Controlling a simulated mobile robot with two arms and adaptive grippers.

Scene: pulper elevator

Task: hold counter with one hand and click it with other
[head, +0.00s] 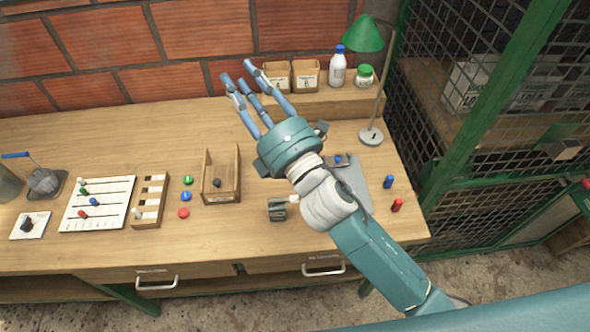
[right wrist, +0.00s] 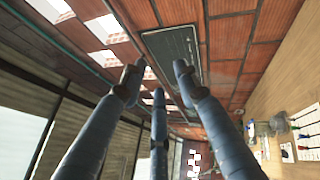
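A small dark box-shaped device (head: 278,210) with a pale stub on its right side stands near the front middle of the wooden table; it looks like the counter. My right gripper (head: 240,76) is raised over the back of the table, its three fingers spread, empty and pointing toward the brick wall. Its fingers also show spread in the right wrist view (right wrist: 158,82), with nothing between them. The gripper is apart from the device, and my right arm passes just right of it. My left gripper is not in view.
An open wooden box (head: 236,175), colored discs, a slotted wooden rack (head: 151,200) and a white slider board (head: 97,203) lie left of the device. A green lamp (head: 363,34) stands back right. A grey tray (head: 352,178) is partly hidden by my arm. Wire mesh borders the right.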

